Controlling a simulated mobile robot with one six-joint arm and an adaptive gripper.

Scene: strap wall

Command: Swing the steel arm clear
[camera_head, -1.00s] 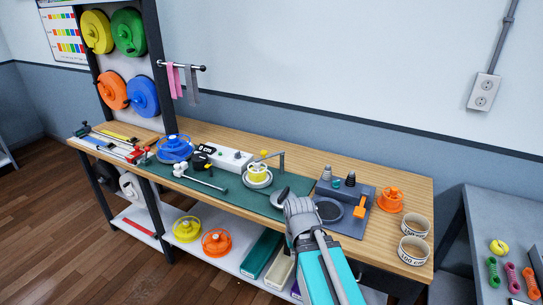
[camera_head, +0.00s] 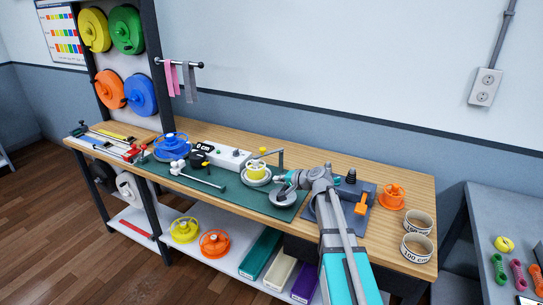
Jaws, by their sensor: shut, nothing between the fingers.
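Another steel rod (camera_head: 205,178) with white knobs lies to the left on the mat. My gripper (camera_head: 278,193) is low over the mat, just right of and in front of the yellow spool. It is shut and appears empty. It looks apart from the steel arm, but its fingertips are small and partly hidden by my wrist.
The green mat (camera_head: 228,193) holds a blue spool (camera_head: 172,145) at left. A grey tray (camera_head: 358,220) partly behind my arm, an orange spool (camera_head: 391,197) and tape rings (camera_head: 417,247) stand at right. The bench's back right is clear.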

